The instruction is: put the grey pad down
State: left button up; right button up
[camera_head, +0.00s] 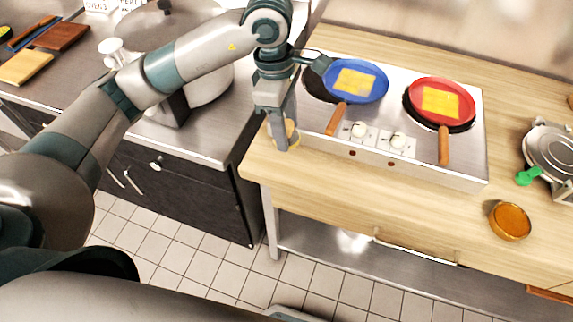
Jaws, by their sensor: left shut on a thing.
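My left gripper (282,140) hangs fingers down at the left end of the wooden counter (350,180), just left of the two-burner cooktop. It is shut, and a small grey piece at its fingertips seems to be the grey pad, though I cannot tell its edges from the grey fingers. A tan round thing (292,131) shows partly behind the fingertips. I cannot tell whether the held piece touches the counter. My right gripper is not in view.
The cooktop (462,165) bears a blue pan (378,90) and a red pan (465,100), each with yellow food. An amber bowl (510,221) and a metal appliance (550,150) stand at right. A large pot (210,88) is at left. The front counter strip is clear.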

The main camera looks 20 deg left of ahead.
pick_arm(q)
jog(key=shift+f, duration=0.15)
notch_tip(320, 180, down, 5)
jog(key=shift+f+p, duration=0.15)
jog(key=shift+p, duration=1)
jog(key=shift+f, duration=0.35)
notch_tip(320, 180, down, 3)
jog(key=shift+r+p, duration=0.2)
jog(key=shift+p, duration=0.45)
jog(key=shift+f, duration=0.55)
